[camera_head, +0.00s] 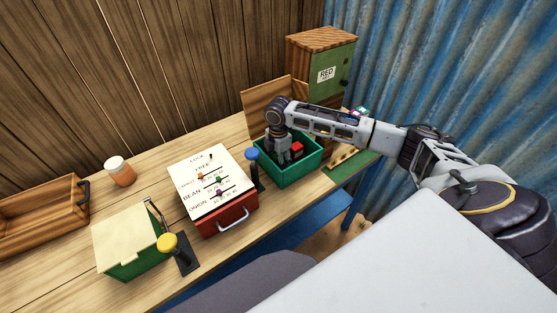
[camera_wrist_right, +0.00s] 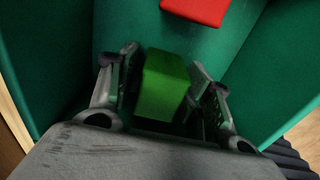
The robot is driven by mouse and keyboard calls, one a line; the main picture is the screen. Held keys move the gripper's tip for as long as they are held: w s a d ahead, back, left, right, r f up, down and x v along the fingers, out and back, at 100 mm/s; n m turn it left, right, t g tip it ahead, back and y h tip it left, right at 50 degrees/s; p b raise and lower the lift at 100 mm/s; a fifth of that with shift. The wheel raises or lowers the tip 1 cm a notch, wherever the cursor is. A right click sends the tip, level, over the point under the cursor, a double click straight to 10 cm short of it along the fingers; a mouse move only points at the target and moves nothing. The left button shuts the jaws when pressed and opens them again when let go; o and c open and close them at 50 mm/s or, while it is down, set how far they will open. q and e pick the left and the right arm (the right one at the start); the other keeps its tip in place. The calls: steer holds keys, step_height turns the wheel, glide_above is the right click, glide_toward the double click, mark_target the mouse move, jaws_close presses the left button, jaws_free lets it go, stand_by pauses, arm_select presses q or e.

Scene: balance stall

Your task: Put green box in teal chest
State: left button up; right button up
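The teal chest (camera_head: 290,177) stands on the bench with its wooden lid (camera_head: 262,95) raised. My right gripper (camera_head: 284,156) reaches down into it. In the right wrist view the green box (camera_wrist_right: 163,88) is inside the chest, between the fingers of my right gripper (camera_wrist_right: 163,60). The fingers are spread, with narrow gaps beside the box. The box's underside is hidden. In the head view the gripper hides the green box. A red box (camera_head: 297,147) is also in the chest, ahead of the fingers in the wrist view (camera_wrist_right: 197,10). My left gripper is not in view.
Left of the chest are a blue-knobbed lever (camera_head: 252,156), a red drawer unit (camera_head: 228,217) with a slider panel, a yellow-knobbed lever (camera_head: 168,243) and a closed green chest (camera_head: 128,258). A jar (camera_head: 120,172), wooden tray (camera_head: 40,215) and green cabinet (camera_head: 325,75) stand around.

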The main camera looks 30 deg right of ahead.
stand_by(0.4)
step_height(320, 180, up, 12)
steer(key=shift+r, duration=0.15)
stand_by(0.6)
steer(key=shift+s, duration=0.1)
stand_by(0.7)
